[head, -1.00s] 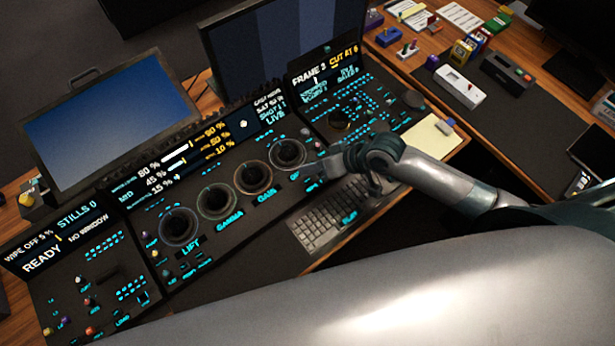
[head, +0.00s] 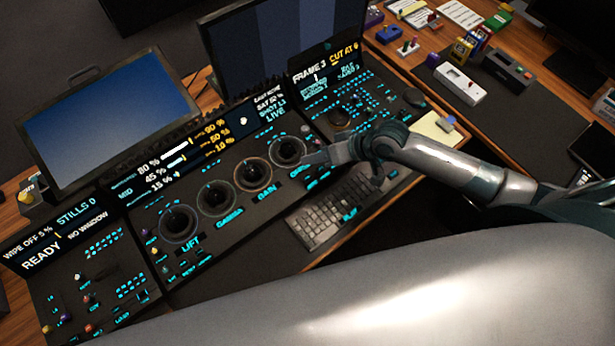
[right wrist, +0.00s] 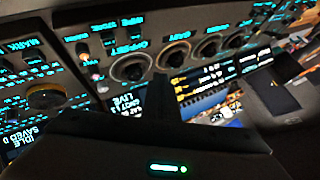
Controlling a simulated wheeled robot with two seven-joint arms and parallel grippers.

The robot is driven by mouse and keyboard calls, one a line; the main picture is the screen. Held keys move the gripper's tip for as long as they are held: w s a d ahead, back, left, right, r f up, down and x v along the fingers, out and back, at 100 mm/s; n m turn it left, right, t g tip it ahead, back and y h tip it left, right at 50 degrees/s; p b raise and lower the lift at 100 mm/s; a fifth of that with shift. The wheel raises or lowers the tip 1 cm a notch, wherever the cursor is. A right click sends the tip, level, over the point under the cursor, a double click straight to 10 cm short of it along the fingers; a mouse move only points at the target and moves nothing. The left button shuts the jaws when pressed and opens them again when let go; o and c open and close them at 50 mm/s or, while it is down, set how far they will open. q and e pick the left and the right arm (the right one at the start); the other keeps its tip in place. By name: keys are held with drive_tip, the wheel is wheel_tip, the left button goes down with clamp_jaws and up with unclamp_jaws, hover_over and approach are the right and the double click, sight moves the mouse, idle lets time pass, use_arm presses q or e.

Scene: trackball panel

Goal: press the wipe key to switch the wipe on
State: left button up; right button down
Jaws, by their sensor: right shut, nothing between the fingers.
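The left panel's screen (head: 58,234) reads "WIPE OFF 5%", "READY", "STILLS 0" and "NO WINDOW" in the head view. Below it lies the left key panel (head: 65,290) with small lit keys and coloured knobs. My right gripper (head: 316,158) is shut and empty, over the right end of the middle trackball panel, beside the rightmost ring (head: 289,152). It is far right of the left panel. In the right wrist view its dark fingers (right wrist: 157,88) point toward the panel. My left gripper is out of view.
Several ringed trackballs, including the lift one (head: 178,224), fill the middle panel. A keyboard (head: 325,217) lies in front. A blue monitor (head: 105,115) stands behind. The right panel (head: 360,100) and a notepad (head: 428,127) lie near my right arm.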

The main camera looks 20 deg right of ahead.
wheel_tip(320, 180, down, 5)
drive_tip(key=b, duration=0.4)
drive_tip(key=shift+b, duration=0.35)
drive_tip(key=shift+f+b, duration=0.55)
drive_tip(key=shift+f, duration=0.55)
drive_tip(key=shift+f, duration=0.1)
idle(0.7)
drive_tip(key=shift+f, duration=0.35)
drive_tip(key=shift+f+b, duration=0.3)
drive_tip(key=shift+f, duration=0.25)
idle(1.1)
drive_tip(key=shift+r, duration=0.15)
drive_tip(key=shift+r+p, duration=0.85)
drive_tip(key=shift+p, duration=0.15)
wheel_tip(320, 180, up, 5)
drive_tip(key=p, duration=0.5)
